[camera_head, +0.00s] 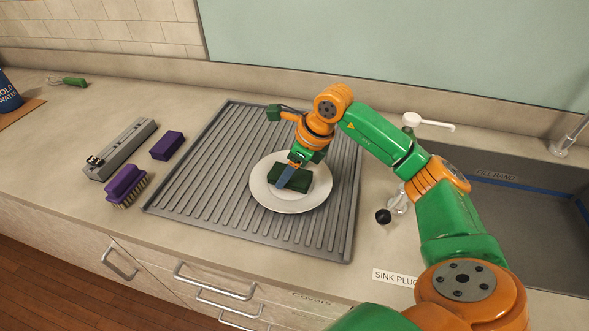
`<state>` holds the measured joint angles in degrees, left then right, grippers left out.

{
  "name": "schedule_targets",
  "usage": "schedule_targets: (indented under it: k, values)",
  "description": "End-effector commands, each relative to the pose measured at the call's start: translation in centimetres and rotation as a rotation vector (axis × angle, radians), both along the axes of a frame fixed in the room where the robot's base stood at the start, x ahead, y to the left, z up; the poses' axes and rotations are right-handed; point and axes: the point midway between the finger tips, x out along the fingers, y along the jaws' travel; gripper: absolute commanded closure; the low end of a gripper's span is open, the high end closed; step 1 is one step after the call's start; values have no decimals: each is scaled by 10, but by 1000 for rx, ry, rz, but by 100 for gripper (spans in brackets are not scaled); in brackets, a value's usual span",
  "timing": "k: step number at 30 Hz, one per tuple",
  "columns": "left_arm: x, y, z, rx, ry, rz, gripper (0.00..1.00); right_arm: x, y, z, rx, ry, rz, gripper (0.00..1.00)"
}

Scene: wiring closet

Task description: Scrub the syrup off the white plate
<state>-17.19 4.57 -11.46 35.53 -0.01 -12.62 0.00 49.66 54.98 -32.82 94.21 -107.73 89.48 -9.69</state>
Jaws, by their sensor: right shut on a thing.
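The white plate (277,205) lies on the grey ribbed draining mat (200,193). My right gripper (287,176) is over the plate and is shut on a dark green sponge (296,178). The sponge is at the plate's middle and looks to be on or just above its surface; I cannot tell if it touches. Syrup is not visible; the sponge and gripper hide part of the plate. My left gripper is not in view.
Left of the mat are a purple sponge (167,146), a purple brush (126,186) and a grey tool (120,149). Right are a white pump dispenser (428,122), a black sink plug (383,216) and the sink (525,215). The counter's front left is clear.

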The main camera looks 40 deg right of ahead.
Motion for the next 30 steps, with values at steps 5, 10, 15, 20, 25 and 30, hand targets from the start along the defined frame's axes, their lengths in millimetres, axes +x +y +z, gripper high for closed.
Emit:
schedule_targets:
  k: [5, 10, 15, 20, 25, 30]
  values:
    - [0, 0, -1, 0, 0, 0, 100, 0, 0, -1, -1, 1, 0, 100]
    - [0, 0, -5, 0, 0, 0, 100, -4, -6, -3, -1, 1, -2, 100]
    - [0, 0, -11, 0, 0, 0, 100, -12, -18, -3, -2, 1, -3, 100]
    - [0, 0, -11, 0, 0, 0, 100, -15, -20, -1, -1, 2, 0, 100]
    - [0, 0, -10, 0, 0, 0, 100, -14, -19, -1, 0, 1, 0, 100]
    - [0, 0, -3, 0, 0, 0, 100, -6, -14, 1, 2, 0, 0, 100]
